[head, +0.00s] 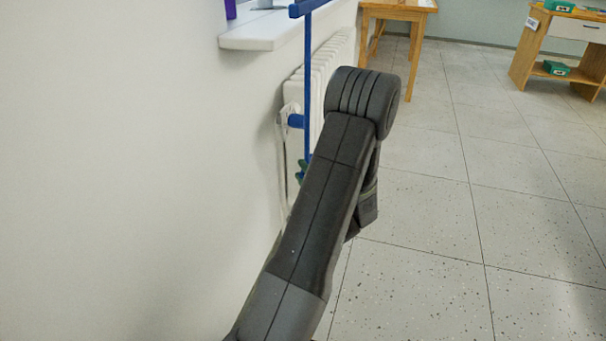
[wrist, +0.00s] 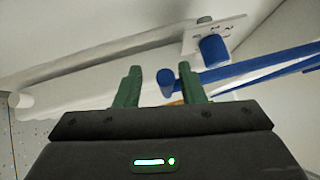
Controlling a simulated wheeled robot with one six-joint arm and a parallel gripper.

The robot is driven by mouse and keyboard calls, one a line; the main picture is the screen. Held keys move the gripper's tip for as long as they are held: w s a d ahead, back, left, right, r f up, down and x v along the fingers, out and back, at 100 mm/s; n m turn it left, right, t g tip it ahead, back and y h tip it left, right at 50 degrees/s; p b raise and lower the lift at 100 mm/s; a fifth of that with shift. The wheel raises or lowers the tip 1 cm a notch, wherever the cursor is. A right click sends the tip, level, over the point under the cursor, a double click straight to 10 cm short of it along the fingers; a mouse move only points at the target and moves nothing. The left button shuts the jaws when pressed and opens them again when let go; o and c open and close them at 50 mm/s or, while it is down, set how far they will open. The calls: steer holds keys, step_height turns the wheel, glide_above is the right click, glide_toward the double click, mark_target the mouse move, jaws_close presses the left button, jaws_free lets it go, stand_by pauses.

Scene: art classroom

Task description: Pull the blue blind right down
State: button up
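The blue blind shows only as a blue bar (head: 309,8) at the top edge of the head view. A thin blue rod (head: 308,85) hangs from it, down to the green fingertips of my gripper (head: 302,170), which are mostly hidden behind my arm. In the wrist view my gripper (wrist: 157,70) is open, its two green fingers apart. The end of the blue rod (wrist: 230,73) shows between the fingers, nearer the right one. The rod runs off right behind that finger. I cannot tell whether it touches. The rest of the blind is out of view.
A white radiator (head: 330,65) with a blue knob (head: 296,121) stands close by the rod, under the white windowsill (head: 265,32). A wooden table (head: 398,12) and a desk (head: 560,30) stand farther back. The tiled floor at right is clear.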

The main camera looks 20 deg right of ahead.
steer(key=p+v, duration=0.2)
steer(key=v, duration=1.2)
steer(key=shift+w+r, duration=0.1)
steer(key=shift+w, duration=0.1)
steer(key=b+x, duration=0.2)
steer(key=x, duration=1.1)
steer(key=shift+w, duration=0.3)
steer(key=shift+r, duration=0.15)
steer(key=shift+a, duration=0.1)
